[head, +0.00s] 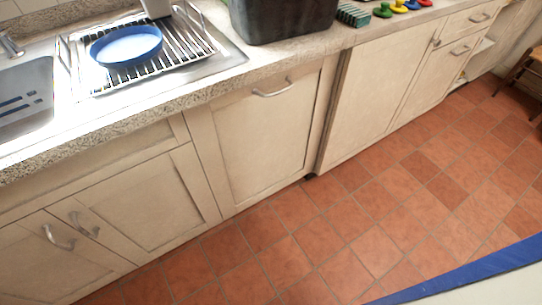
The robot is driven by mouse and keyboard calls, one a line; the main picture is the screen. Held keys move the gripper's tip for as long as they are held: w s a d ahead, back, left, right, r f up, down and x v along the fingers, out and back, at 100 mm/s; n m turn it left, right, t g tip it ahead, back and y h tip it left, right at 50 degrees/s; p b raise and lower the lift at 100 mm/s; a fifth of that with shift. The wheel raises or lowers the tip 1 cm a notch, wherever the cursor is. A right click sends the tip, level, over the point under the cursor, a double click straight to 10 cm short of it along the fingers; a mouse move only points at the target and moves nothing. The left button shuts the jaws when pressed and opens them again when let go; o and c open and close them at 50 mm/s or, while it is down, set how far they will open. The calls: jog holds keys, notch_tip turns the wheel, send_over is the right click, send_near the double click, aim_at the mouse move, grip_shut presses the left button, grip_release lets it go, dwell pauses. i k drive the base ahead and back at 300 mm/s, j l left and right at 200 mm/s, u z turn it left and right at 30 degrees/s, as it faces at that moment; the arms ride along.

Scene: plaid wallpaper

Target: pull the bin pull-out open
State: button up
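A cream cabinet front (262,140) with a curved metal handle (272,89) across its top stands under the counter in the middle of the head view. It looks like the bin pull-out, though no bin shows. The front appears shut and roughly flush with its frame. Nothing touches the handle. My gripper is not in view, so its state and its place relative to the handle do not show.
The countertop (205,97) overhangs the fronts. Cabinet doors with handles (58,238) stand at left, and more cabinets (385,95) at right. The tiled floor (300,235) before the front is clear. A wooden chair (525,68) is at far right.

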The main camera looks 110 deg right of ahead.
aim_at(252, 141)
jog(key=z, duration=2.2)
jog(key=k+j+z, duration=0.2)
jog(key=z, duration=0.25)
jog(key=k+j+z, duration=0.1)
jog(key=k+z, duration=0.15)
jog(key=z, duration=0.15)
jog(key=k+z, duration=0.25)
jog(key=z, duration=0.2)
jog(key=k, duration=0.65)
jog(key=i+j+u, duration=0.15)
jog(key=i+j, duration=0.2)
jog(key=i+j+u, duration=0.15)
jog(key=i+j, duration=0.15)
jog(key=i, duration=0.2)
jog(key=i+j+u, duration=0.35)
jog(key=i, duration=0.5)
jog(key=j, duration=0.1)
